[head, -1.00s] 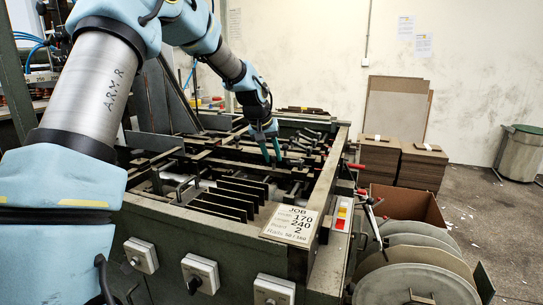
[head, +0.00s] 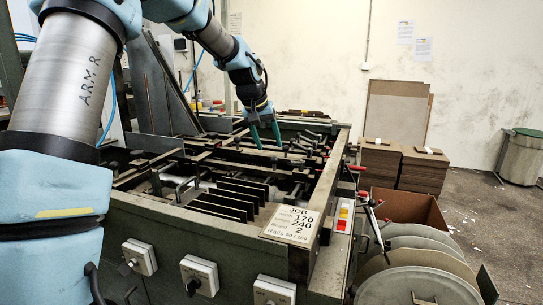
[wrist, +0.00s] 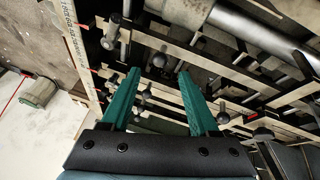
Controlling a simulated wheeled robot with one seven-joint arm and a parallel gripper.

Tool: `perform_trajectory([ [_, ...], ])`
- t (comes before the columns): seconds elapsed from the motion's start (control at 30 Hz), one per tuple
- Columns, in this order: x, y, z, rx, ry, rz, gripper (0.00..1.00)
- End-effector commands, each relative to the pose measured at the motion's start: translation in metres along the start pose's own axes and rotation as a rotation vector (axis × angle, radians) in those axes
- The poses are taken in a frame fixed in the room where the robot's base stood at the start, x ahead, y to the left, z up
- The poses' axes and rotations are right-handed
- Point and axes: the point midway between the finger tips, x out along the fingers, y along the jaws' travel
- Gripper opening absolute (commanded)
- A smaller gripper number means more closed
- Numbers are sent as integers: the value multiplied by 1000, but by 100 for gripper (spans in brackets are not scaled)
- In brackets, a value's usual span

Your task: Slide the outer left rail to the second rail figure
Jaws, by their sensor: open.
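The feeder (head: 200,222) is a dark green open frame with several metal bars and rails across its bed. My gripper (head: 268,148) has two green fingers, spread apart and empty, above the far part of the bed. The wrist view shows the open fingers (wrist: 160,74) over flat pale bars, with a dark ball knob (wrist: 160,60) between the tips. I cannot tell which bar is the outer left rail. A pale scale strip (wrist: 72,35) carries figures too small to read.
Dark upright plates (head: 228,199) stand in the near part of the bed. Red-handled levers (head: 357,167) stick out at the right side. Board stacks (head: 425,170), a cardboard box (head: 408,207) and large discs (head: 418,280) stand to the right. Floor beyond is mostly clear.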

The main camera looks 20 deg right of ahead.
Motion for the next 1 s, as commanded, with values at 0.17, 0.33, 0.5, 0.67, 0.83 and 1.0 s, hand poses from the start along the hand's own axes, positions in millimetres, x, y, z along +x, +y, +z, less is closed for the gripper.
perform_trajectory([
  [0.17, -30, -1, 0, -1, 3, -1, 61],
  [0.33, -45, 0, 0, -1, 0, 0, 61],
  [0.5, -49, 0, 0, 0, -1, 0, 61],
  [0.67, -48, 0, 0, 0, -1, 0, 61],
  [0.83, -48, 0, 0, 0, -1, 0, 61],
  [1.0, -48, 0, 0, -1, -1, 0, 61],
])
